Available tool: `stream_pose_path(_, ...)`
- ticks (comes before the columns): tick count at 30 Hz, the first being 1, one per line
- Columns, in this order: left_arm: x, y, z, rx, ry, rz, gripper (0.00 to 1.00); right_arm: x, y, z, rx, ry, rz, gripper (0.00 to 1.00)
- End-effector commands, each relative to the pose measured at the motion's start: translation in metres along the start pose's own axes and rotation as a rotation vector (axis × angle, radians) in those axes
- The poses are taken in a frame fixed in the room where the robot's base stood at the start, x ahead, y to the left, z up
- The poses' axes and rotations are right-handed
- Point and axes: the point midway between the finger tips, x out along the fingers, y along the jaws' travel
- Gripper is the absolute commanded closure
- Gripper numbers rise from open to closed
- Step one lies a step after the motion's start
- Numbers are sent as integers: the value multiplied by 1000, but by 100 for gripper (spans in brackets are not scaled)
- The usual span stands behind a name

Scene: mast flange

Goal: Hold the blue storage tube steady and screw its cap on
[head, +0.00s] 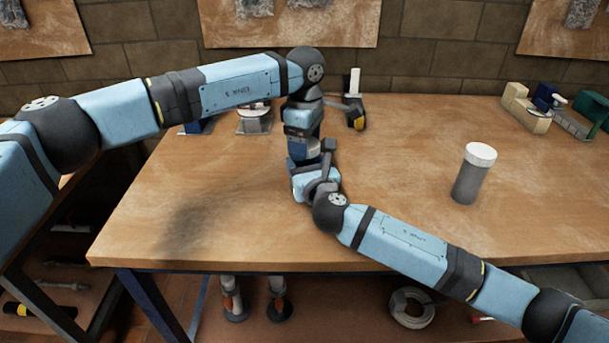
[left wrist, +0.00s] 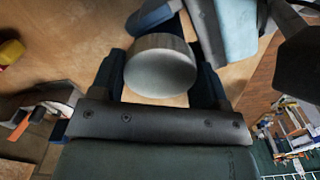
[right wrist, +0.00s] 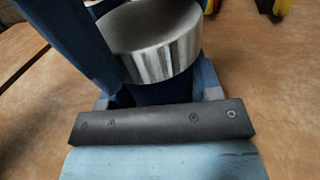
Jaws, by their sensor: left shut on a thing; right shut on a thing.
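The grey round cap (left wrist: 160,75) sits between the fingers of my left gripper (left wrist: 158,88), which is shut on it from above. In the right wrist view the cap (right wrist: 155,45) shows its ribbed, shiny side. The dark blue storage tube (right wrist: 155,93) stands below it, mostly hidden, with my right gripper (right wrist: 155,85) shut around its body. In the head view my left gripper (head: 303,143) comes down from above and my right gripper (head: 312,168) reaches in from the front, close beneath. The thread is hidden, so I cannot tell how far the cap is on.
A grey container with a white lid (head: 472,172) stands on the right of the wooden bench (head: 400,180). A green and cream fixture (head: 540,105) is at the back right. The bench's left front is clear.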

Motion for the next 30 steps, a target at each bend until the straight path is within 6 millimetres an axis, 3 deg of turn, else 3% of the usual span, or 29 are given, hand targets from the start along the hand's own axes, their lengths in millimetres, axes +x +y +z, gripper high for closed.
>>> stream_pose_path(15, 1, -1, 0, 1141, -2, 0, 60, 0, 0, 0, 1, 1, 0, 100)
stream_pose_path(17, 1, -1, 0, 1226, -2, 0, 60, 0, 0, 0, 1, 1, 0, 100)
stream_pose_path(21, 1, -1, 0, 1211, -2, 0, 60, 0, 0, 0, 1, 1, 0, 100)
stream_pose_path(22, 1, 0, 0, 1210, -2, 0, 27, 0, 0, 0, 1, 1, 0, 100)
stream_pose_path(25, 1, 0, 0, 1209, -2, 0, 4, 0, 0, 0, 1, 1, -1, 100)
stream_pose_path(30, 1, 0, 0, 1208, -1, 0, 2, 0, 0, 0, 0, 1, -1, 100)
